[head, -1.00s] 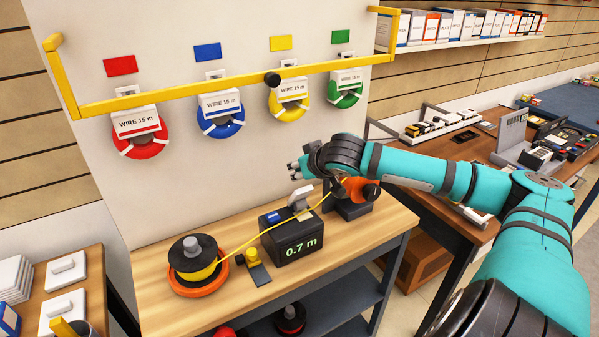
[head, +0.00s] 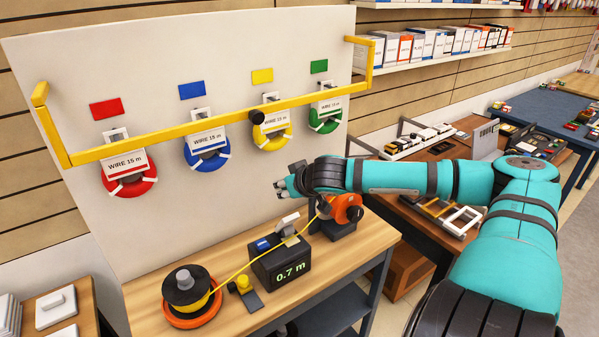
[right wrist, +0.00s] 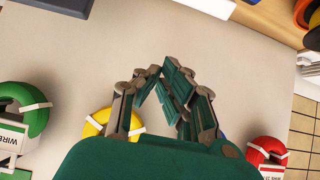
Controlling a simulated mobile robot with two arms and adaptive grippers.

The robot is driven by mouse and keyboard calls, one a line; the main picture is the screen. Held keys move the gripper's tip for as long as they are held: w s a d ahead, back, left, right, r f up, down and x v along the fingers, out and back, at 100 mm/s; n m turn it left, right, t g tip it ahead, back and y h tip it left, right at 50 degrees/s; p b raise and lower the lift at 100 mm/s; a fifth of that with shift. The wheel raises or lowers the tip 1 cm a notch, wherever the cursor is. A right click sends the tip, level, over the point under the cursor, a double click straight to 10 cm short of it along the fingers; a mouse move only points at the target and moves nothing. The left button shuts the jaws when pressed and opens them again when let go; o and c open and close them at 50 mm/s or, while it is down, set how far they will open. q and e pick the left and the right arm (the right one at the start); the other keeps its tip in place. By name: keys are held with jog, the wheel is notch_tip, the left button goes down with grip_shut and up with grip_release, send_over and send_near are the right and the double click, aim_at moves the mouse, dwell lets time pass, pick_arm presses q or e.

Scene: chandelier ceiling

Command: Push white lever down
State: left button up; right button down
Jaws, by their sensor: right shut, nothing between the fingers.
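The white lever (head: 289,220) sticks up from the top of a black meter box (head: 268,273), whose display reads 0.7 m. My right gripper (head: 280,188) is above and slightly behind the lever in the head view, apart from it, in front of the white panel. In the right wrist view its fingers (right wrist: 165,72) are together and hold nothing; the lever cannot be made out there. A yellow wire (head: 240,268) runs from a spool (head: 186,284) over the box to an orange reel (head: 348,208). My left gripper is out of view.
The white panel (head: 60,75) behind the wooden bench (head: 225,318) carries red, blue, yellow and green wire coils. A yellow bar (head: 190,130) runs in front of it. A small yellow-topped part (head: 244,286) stands left of the box. Another table with trays is at right.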

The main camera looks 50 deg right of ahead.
jog(key=shift+p+v, duration=1)
jog(key=shift+p, duration=0.85)
jog(key=s, duration=0.2)
jog(key=s+a+p, duration=0.1)
jog(key=shift+r, duration=0.3)
jog(key=shift+s+a+r, duration=0.15)
jog(key=shift+s+r, duration=0.15)
jog(key=shift+s, duration=0.5)
